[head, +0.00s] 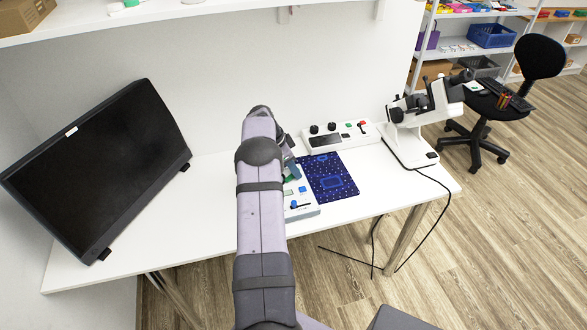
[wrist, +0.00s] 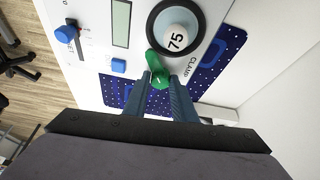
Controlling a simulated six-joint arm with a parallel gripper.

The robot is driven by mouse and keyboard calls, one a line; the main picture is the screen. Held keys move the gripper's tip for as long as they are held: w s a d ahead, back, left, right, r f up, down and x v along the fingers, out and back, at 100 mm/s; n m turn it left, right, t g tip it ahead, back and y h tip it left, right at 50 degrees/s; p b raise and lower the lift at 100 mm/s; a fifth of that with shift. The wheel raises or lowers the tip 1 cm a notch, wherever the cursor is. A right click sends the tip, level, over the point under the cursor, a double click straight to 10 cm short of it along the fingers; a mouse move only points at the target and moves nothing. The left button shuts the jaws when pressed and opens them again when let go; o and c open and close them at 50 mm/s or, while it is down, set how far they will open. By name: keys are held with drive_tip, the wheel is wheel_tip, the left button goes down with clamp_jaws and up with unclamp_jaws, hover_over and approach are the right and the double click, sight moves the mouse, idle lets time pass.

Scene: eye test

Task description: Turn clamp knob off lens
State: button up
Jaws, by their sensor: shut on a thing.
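The green clamp knob (wrist: 154,62) is in the wrist view, beside the printed word CLAMP. Its far end meets the lower left edge of the dark ring around the lens (wrist: 177,38), a round disc marked 75. I cannot tell whether it overlaps the lens itself. My gripper (wrist: 161,86) is shut on the near part of the knob, a blue-grey finger on each side. In the head view, my arm hides much of the white device (head: 302,212); a bit of green shows by my gripper (head: 291,166).
The device also has a display (wrist: 121,23), a blue button (wrist: 118,65) and a blue slider (wrist: 65,34). A dark blue patterned mat (head: 345,180) lies beside it. A control box (head: 340,137), a microscope (head: 412,115) and a monitor (head: 100,165) stand on the white table.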

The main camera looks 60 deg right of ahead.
drive_tip(key=shift+n+b, duration=0.3)
drive_tip(key=shift+n, duration=0.1)
drive_tip(key=shift+n+t+h+b, duration=0.4)
drive_tip(key=shift+n+b, duration=0.25)
drive_tip(key=shift+n, duration=0.35)
drive_tip(key=n+t+b, duration=0.1)
drive_tip(key=n, duration=0.1)
drive_tip(key=shift+s+n, duration=0.15)
drive_tip(key=shift+n, duration=0.15)
drive_tip(key=n, duration=0.2)
drive_tip(key=n+t+p, duration=0.1)
drive_tip(key=n, duration=0.1)
drive_tip(key=shift+s+r+t, duration=0.15)
drive_tip(key=shift+s+t, duration=0.05)
drive_tip(key=shift+t, duration=0.1)
drive_tip(key=shift+n+t+p, duration=0.4)
drive_tip(key=shift+n, duration=0.7)
drive_tip(key=shift+c, duration=0.2)
drive_tip(key=o, duration=1.1)
drive_tip(key=shift+c, duration=0.2)
